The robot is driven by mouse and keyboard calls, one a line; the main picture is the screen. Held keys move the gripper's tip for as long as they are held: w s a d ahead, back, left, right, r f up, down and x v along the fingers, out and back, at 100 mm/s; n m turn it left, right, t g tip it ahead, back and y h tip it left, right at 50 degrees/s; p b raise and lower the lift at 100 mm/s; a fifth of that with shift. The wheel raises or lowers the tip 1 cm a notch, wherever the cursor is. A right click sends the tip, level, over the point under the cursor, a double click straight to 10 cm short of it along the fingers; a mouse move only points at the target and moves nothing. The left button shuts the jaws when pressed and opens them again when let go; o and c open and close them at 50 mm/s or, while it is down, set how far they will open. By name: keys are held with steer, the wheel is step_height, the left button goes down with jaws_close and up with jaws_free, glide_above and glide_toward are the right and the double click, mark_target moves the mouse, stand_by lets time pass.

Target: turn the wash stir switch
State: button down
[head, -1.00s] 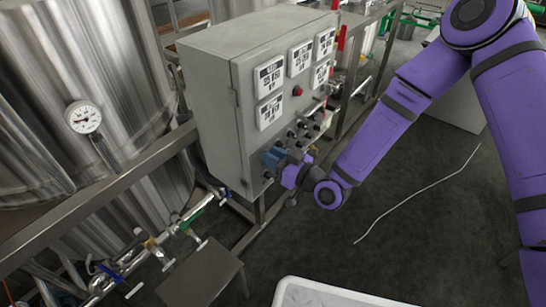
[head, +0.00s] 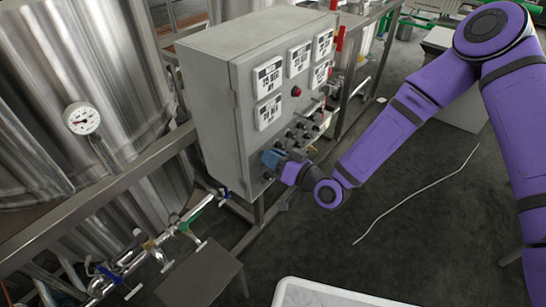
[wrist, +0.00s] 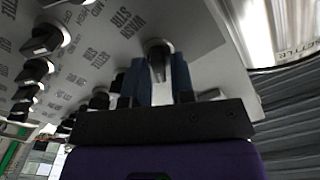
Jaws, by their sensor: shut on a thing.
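The wash stir switch (wrist: 158,50) is a dark knob on a light round base, on the grey panel under the printed label "WASH STIR" in the wrist view. My gripper (wrist: 160,80) has its two blue fingers on either side of this knob and is shut on it. In the head view my gripper (head: 270,160) is at the lower left part of the control box front (head: 285,110), and the knob itself is hidden there by the gripper.
Other dark knobs (wrist: 42,42) sit close beside on the panel. Several white displays (head: 269,77) and a red button (head: 296,91) are higher up. A steel tank (head: 85,60) stands left of the box.

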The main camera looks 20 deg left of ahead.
steer(key=c, duration=1.2)
jaws_free()
steer(key=v, duration=1)
steer(key=shift+s+d, duration=0.15)
steer(key=shift+d, duration=0.2)
steer(key=shift+f, duration=0.1)
